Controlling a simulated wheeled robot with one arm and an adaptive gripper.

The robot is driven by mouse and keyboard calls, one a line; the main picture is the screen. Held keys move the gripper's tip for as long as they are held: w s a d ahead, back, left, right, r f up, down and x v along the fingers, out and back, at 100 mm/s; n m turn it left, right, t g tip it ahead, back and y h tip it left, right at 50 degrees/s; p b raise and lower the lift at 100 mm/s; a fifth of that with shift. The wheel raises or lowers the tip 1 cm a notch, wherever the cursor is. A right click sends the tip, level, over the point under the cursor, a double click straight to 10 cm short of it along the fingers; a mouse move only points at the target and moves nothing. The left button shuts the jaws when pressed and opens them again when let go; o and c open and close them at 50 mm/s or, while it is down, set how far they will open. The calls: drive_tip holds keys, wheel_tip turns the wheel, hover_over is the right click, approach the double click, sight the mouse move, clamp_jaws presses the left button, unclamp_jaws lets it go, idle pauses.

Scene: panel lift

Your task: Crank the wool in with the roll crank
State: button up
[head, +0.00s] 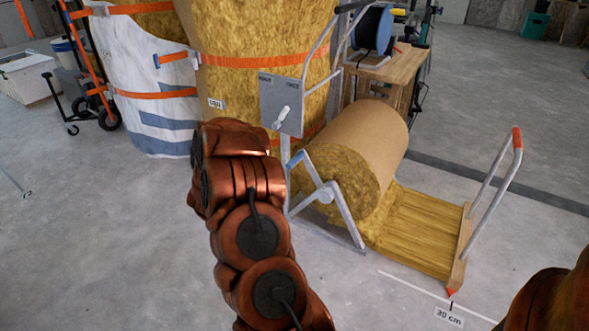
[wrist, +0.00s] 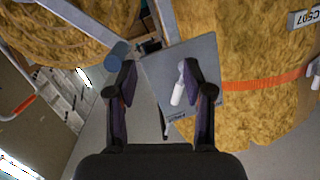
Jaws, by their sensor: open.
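The wool roll (head: 375,140), yellow with brown backing, lies in a grey metal stand. A strip of wool (head: 420,230) runs from it along the floor to a wooden end bar (head: 460,250). The roll crank (head: 322,186) is a bent grey bar at the roll's near end, with a blue grip (head: 296,159). In the wrist view a blue cylinder (wrist: 118,52), apparently that grip, is just beyond the left finger. My gripper (wrist: 166,82) is open and empty, facing the grey panel with a white lever (wrist: 179,83). In the head view my arm hides the fingers.
The grey panel (head: 268,98) with its white lever stands left of the roll. Large strapped wool bales (head: 225,70) stand behind. A wooden table (head: 395,68) with a blue reel is behind the roll. A floor line (head: 415,287) marked 30 cm lies near the end bar.

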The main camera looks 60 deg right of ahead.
sight(295, 161)
drive_tip(key=s+d+g+b, duration=0.1)
drive_tip(key=d, duration=0.2)
drive_tip(key=s+d+f+g+h+b, duration=0.1)
drive_tip(key=s+d, duration=0.1)
drive_tip(key=d, duration=0.1)
drive_tip(key=s+d+m+h+b, duration=0.1)
drive_tip(key=s+d, duration=0.1)
drive_tip(key=d, duration=0.1)
drive_tip(key=shift+s+d+f+g, duration=0.15)
drive_tip(key=shift+d+f+g, duration=0.05)
drive_tip(key=shift+d+g, duration=0.2)
drive_tip(key=shift+d, duration=0.5)
clamp_jaws()
